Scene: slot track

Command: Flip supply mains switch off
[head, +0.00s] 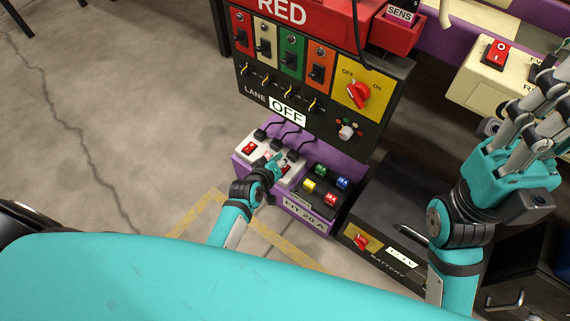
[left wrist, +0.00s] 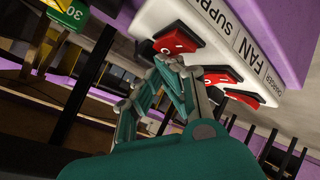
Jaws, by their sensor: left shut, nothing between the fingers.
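The supply mains switch is a red rocker (left wrist: 175,40) beside the "SUPPLY" label on a white switch strip (left wrist: 150,17) in the left wrist view. Two more red rockers follow it, by the fan and charger labels. In the head view the strip (head: 259,146) sits on the low purple unit, with a red rocker (head: 249,148) at its left end. My left gripper (head: 281,161) is shut and empty at the strip's right part. Its fingertips (left wrist: 172,62) are close below the supply rocker; contact is unclear. My right gripper (head: 540,98) is raised at the right, its opening unclear.
Coloured fuses (head: 311,186) stand right of the strip. Above is a black panel (head: 257,80) with several toggles and a red OFF/ON knob (head: 359,95). A black battery box (head: 389,208) stands lower right. Open floor (head: 110,130) lies left.

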